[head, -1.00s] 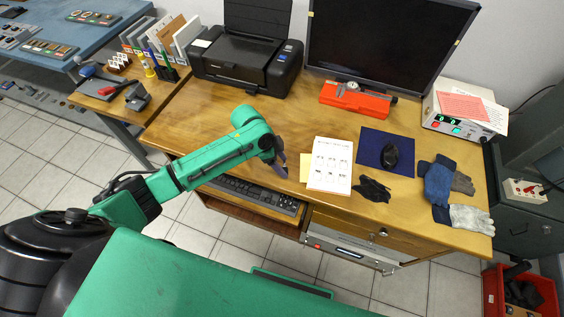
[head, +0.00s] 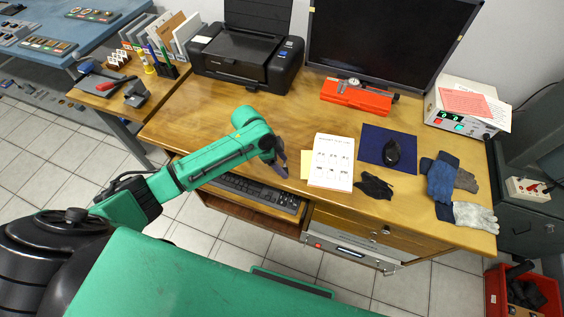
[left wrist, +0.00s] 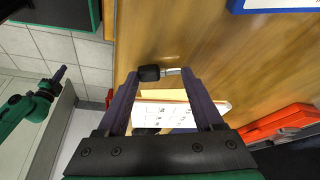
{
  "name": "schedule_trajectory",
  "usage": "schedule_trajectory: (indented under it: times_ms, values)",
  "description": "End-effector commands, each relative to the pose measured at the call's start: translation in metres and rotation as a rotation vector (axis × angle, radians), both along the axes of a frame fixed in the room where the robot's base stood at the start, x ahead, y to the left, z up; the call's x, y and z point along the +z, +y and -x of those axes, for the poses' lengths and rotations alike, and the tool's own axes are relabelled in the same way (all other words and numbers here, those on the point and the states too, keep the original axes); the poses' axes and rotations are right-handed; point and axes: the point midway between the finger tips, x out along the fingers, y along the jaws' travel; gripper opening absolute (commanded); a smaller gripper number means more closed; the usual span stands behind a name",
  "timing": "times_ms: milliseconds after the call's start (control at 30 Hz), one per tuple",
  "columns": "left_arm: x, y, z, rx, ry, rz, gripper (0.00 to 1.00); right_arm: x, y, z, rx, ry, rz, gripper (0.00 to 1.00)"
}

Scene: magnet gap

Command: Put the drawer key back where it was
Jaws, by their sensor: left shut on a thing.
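My left gripper (head: 281,160) is over the front edge of the desk, left of the printed white booklet. In the left wrist view its fingers (left wrist: 160,73) are shut on the drawer key (left wrist: 149,73), which has a black head and a short metal shaft. The key lies crosswise between the fingertips; in the head view I cannot make it out. A wooden drawer (head: 350,228) under the desk top has a small silver fitting (head: 385,231) on its front. Part of my right arm shows in the left wrist view, with its gripper (left wrist: 58,74) small and unclear.
The desk (head: 225,125) holds the booklet (head: 331,162), a dark blue mat (head: 370,145) with a mouse, a black crumpled item (head: 374,186), gloves (head: 440,180), a red case (head: 356,97) and a printer (head: 247,60). A keyboard (head: 255,191) sits on a lower tray. The desk's left middle is clear.

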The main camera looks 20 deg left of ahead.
Motion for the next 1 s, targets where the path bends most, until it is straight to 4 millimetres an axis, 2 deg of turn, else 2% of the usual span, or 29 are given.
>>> schedule_trajectory:
  times_ms: [100,133,200,433,567,667,1000]
  values:
    - [-0.003,0.000,0.000,0.000,0.000,0.000,0.17,-0.002,0.000,0.000,0.000,0.000,0.000,0.00]
    - [-0.003,0.000,0.000,0.000,0.000,0.000,0.72,-0.002,0.000,0.000,0.000,0.000,0.000,0.00]
    - [-0.003,0.000,0.000,0.000,0.000,0.000,0.99,-0.001,0.000,0.000,0.000,0.000,0.000,0.00]
    - [-0.002,0.000,0.000,0.000,0.000,0.000,1.00,-0.001,0.000,0.000,0.000,0.000,0.000,0.00]
    - [0.005,0.004,0.001,0.001,0.000,-0.001,1.00,-0.001,0.000,0.000,0.000,0.000,0.000,0.00]
    - [0.020,0.009,0.002,0.000,-0.002,-0.002,1.00,-0.001,0.000,0.000,0.000,0.000,0.000,0.00]
    - [0.108,0.044,0.015,-0.001,-0.004,-0.003,1.00,-0.004,0.000,0.000,0.001,0.000,0.000,0.00]
